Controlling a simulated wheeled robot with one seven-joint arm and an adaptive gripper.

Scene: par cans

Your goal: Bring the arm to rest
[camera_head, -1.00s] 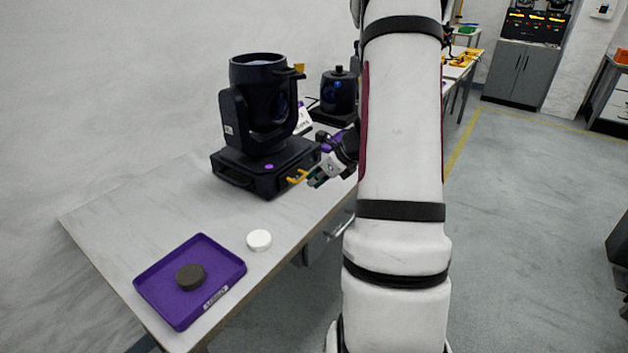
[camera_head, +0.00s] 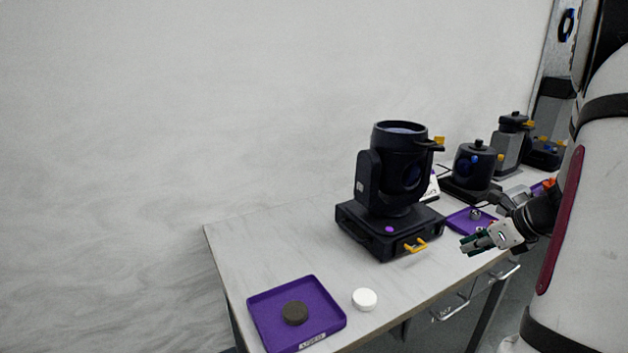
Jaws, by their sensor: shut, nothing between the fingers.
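My gripper (camera_head: 476,243) is at the right of the head view, in front of the table's front edge and to the right of the moving-head light (camera_head: 392,190). Its fingers are shut and hold nothing. It points left, apart from the light and its yellow handle (camera_head: 415,246). My white arm runs down the right side of the picture and hides part of the table's far end.
The grey table (camera_head: 235,255) carries a purple tray (camera_head: 265,325) with a dark puck (camera_head: 295,313) in it. A white puck (camera_head: 364,299) lies beside it. Farther back are another purple tray (camera_head: 462,222) and a dark par can (camera_head: 474,166). A pale wall stands behind.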

